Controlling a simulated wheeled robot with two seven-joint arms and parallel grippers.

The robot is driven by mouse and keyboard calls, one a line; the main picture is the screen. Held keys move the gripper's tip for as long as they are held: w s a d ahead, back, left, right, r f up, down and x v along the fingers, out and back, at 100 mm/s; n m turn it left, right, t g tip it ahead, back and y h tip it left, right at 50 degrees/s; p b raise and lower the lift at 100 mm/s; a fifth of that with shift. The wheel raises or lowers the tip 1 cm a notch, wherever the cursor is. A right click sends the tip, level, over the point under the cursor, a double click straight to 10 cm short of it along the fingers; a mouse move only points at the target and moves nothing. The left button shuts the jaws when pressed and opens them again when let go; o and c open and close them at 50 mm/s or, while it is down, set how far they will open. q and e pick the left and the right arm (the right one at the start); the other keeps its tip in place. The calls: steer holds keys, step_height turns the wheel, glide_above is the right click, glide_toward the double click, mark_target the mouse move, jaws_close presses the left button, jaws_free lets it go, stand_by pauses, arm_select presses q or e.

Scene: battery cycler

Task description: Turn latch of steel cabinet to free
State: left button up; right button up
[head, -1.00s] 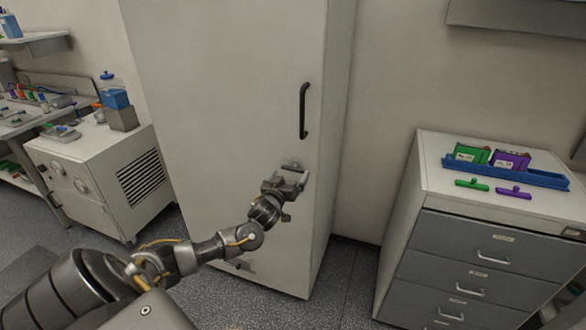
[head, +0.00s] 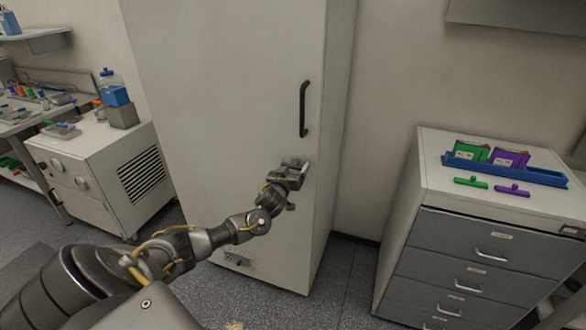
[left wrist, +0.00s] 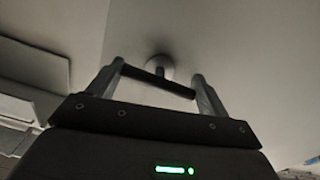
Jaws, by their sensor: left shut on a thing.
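The tall pale steel cabinet (head: 225,90) stands shut in the middle of the head view, with a dark vertical handle (head: 303,109) on its door. The latch sits below this handle, mostly hidden by my gripper in the head view. In the left wrist view the latch shows as a round metal boss (left wrist: 160,64) with a dark bar (left wrist: 158,83) across it. My left gripper (head: 298,168) is at the door, with its two fingers (left wrist: 156,84) shut on the ends of the latch bar. My right gripper is in neither view.
A grey drawer unit (head: 480,245) stands at the right, with a blue tray (head: 510,173) of green and purple packs on top. A white machine (head: 95,180) with a vent stands at the left. The speckled floor (head: 335,290) between cabinet and drawers is clear.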

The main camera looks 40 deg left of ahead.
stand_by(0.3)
arm_select(q)
steer(key=m, duration=0.8)
steer(key=shift+m+p, duration=0.3)
steer(key=shift+p, duration=0.05)
steer(key=m, duration=0.4)
steer(key=shift+r+m, duration=0.1)
steer(key=shift+m, duration=0.2)
steer(key=shift+m+p, duration=0.45)
steer(key=shift+m, duration=1.85)
steer(key=o, duration=0.9)
